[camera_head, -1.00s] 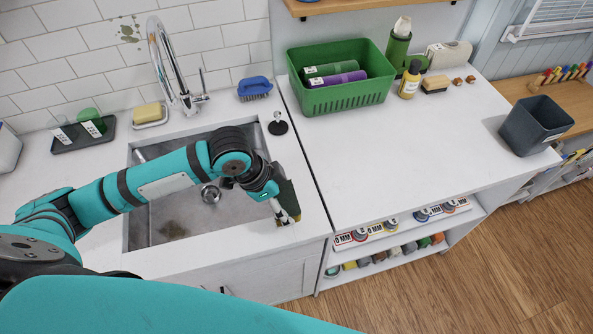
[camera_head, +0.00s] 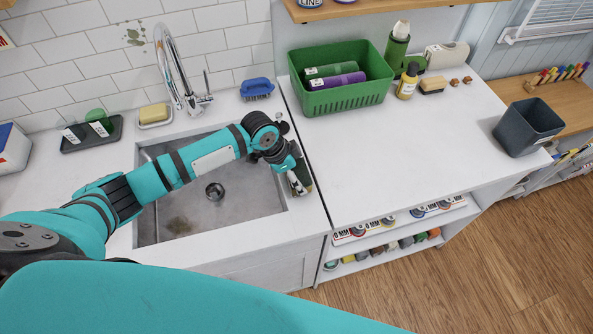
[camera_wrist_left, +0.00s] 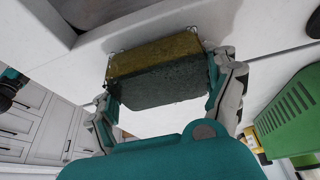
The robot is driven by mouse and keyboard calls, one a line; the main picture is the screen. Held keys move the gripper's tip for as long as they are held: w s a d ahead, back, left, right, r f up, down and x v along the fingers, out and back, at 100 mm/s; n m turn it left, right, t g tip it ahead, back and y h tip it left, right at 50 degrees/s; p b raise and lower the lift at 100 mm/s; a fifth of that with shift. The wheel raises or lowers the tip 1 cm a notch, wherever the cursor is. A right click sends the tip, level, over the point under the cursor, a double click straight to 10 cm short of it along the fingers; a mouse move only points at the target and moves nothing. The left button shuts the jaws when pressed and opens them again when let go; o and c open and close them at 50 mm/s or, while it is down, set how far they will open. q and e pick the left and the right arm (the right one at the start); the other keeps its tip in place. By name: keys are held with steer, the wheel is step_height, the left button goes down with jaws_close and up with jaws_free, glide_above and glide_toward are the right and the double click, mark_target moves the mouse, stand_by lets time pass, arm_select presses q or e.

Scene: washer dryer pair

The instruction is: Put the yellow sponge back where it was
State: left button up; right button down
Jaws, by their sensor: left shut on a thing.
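My left gripper (camera_head: 297,182) is over the counter strip at the sink's right edge. It is shut on a two-layer sponge, yellow on one side and dark green on the other. In the left wrist view the sponge (camera_wrist_left: 155,70) sits between the two fingers; in the head view it is mostly hidden by the gripper. I cannot tell whether it touches the counter. Another yellow block (camera_head: 154,113), like a sponge or soap, lies in a white dish behind the sink (camera_head: 226,205). My right gripper is not in view.
A faucet (camera_head: 176,68) and blue brush (camera_head: 256,87) stand behind the sink. A dark tray (camera_head: 92,135) is at left. A green basket (camera_head: 340,98), yellow bottle (camera_head: 408,80) and dark bin (camera_head: 528,127) are on the right counter, whose middle is clear.

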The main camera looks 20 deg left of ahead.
arm_select(q)
steer(key=o, duration=0.6)
steer(key=shift+f, duration=0.1)
steer(key=shift+o, duration=1.3)
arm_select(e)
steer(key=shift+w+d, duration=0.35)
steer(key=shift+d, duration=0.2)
arm_select(q)
steer(key=shift+r, duration=0.2)
steer(key=shift+a+r, duration=0.15)
steer(key=shift+r, duration=0.2)
steer(key=b+v, duration=0.2)
steer(key=v, duration=0.9)
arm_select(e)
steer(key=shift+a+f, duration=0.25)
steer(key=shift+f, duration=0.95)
arm_select(q)
steer(key=shift+r, duration=0.1)
